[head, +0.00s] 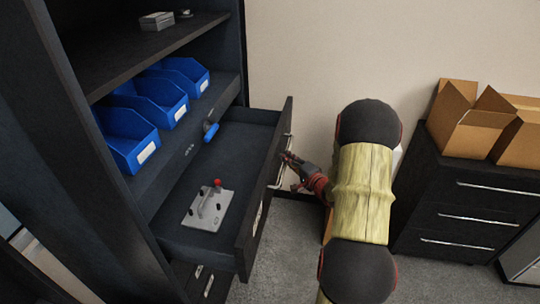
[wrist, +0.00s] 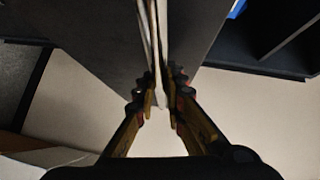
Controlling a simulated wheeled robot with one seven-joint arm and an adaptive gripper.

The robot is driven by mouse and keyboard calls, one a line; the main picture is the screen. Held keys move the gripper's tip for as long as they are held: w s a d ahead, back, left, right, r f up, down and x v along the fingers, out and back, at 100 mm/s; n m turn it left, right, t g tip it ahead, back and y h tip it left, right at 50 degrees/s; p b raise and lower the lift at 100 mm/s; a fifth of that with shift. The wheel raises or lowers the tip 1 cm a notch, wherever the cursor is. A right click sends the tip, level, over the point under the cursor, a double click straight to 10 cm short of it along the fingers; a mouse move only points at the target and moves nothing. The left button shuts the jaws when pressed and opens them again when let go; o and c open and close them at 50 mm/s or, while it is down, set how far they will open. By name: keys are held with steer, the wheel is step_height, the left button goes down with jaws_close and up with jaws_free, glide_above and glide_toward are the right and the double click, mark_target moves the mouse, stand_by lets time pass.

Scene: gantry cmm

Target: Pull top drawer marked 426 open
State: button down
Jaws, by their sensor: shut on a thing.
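The top drawer (head: 262,190) of the dark cabinet stands pulled well out, with its inside in plain view. Its front carries a long metal bar handle (head: 279,172). A pale label shows on the front, but I cannot read its number. My gripper (head: 289,160) is at the handle on the drawer's outer face. In the wrist view my gripper (wrist: 160,100) has its two fingers closed on either side of the light handle bar (wrist: 158,45). In the drawer lie a grey plate fixture (head: 207,209) with a red knob and a blue-handled tool (head: 211,132).
Blue bins (head: 127,138) stand on the shelf above the drawer, and a small grey box (head: 156,21) is on a higher shelf. Another dark drawer unit (head: 462,215) with open cardboard boxes (head: 470,118) stands at the right. Carpet floor (head: 285,245) shows between the cabinets.

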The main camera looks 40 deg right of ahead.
steer(key=shift+s+d+f+p, duration=0.1)
steer(key=shift+s+d+p, duration=0.05)
steer(key=shift+s+d, duration=0.6)
steer(key=shift+s+d+f+p, duration=0.15)
steer(key=shift+s+d, duration=0.25)
steer(key=shift+s, duration=0.5)
steer(key=shift+r, duration=0.1)
steer(key=c, duration=2.1)
jaws_free()
steer(key=shift+c, duration=0.2)
steer(key=shift+r, duration=0.1)
steer(key=s+a+r, duration=0.1)
steer(key=s, duration=1)
steer(key=shift+s+a+r, duration=0.25)
steer(key=shift+s+r, duration=0.05)
steer(key=shift+s, duration=0.05)
steer(key=shift+w, duration=0.15)
